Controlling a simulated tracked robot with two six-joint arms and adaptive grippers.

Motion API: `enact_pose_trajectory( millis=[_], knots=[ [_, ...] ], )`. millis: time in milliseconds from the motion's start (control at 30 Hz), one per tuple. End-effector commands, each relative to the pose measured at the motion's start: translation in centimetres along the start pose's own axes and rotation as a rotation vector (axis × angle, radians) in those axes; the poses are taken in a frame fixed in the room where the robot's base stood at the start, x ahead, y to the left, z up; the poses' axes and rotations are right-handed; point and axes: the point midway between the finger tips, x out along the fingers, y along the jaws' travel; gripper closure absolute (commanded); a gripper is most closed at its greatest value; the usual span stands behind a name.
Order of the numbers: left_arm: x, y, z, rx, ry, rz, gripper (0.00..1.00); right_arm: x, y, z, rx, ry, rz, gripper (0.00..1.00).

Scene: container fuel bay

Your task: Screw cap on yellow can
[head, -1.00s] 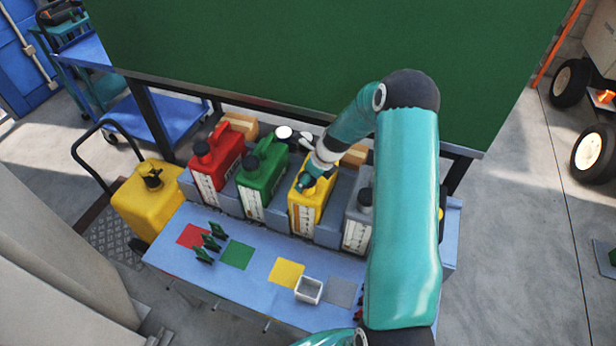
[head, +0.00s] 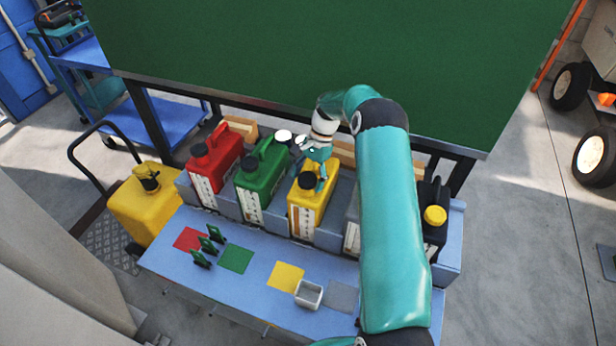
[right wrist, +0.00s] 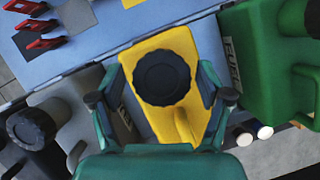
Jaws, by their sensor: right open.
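The yellow can (head: 326,203) stands upright in the row of cans at the back of the blue bench. A black cap (head: 307,181) sits on its top opening; whether it is fully tightened I cannot tell. My right gripper (head: 318,174) is just behind and right of the cap, over the can's top. In the right wrist view the yellow can (right wrist: 197,45) and its black cap (right wrist: 163,78) lie ahead, between the spread fingers of my open right gripper (right wrist: 162,99), which holds nothing. The fingers look apart from the cap. My left gripper is not in view.
A red can (head: 222,158) and a green can (head: 267,172) stand left of the yellow one. A black can with a yellow cap (head: 435,215) is at the right. A small white tray (head: 308,294) and coloured squares lie in front. A green panel (head: 330,60) rises behind.

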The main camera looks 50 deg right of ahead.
Motion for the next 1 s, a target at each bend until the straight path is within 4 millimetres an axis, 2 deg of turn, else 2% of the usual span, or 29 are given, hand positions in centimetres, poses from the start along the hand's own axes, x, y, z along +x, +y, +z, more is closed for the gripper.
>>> enact_pose_trajectory(
  millis=[400, 600, 700, 900, 1000],
  knots=[
    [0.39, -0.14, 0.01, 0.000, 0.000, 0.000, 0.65, 0.16, -0.13, 0.12, -0.833, -0.005, 0.347, 0.23],
    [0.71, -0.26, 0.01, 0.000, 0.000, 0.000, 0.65, 0.09, -0.03, 0.10, -1.154, -0.007, 0.480, 0.23],
    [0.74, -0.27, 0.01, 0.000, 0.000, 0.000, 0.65, 0.06, 0.00, 0.04, -1.218, -0.008, 0.505, 0.23],
    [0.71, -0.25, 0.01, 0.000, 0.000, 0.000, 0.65, 0.03, 0.01, 0.02, -1.225, -0.008, 0.506, 0.23],
    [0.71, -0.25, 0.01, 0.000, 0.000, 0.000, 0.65, 0.02, 0.01, 0.03, -1.224, -0.008, 0.506, 0.38]
  ],
)
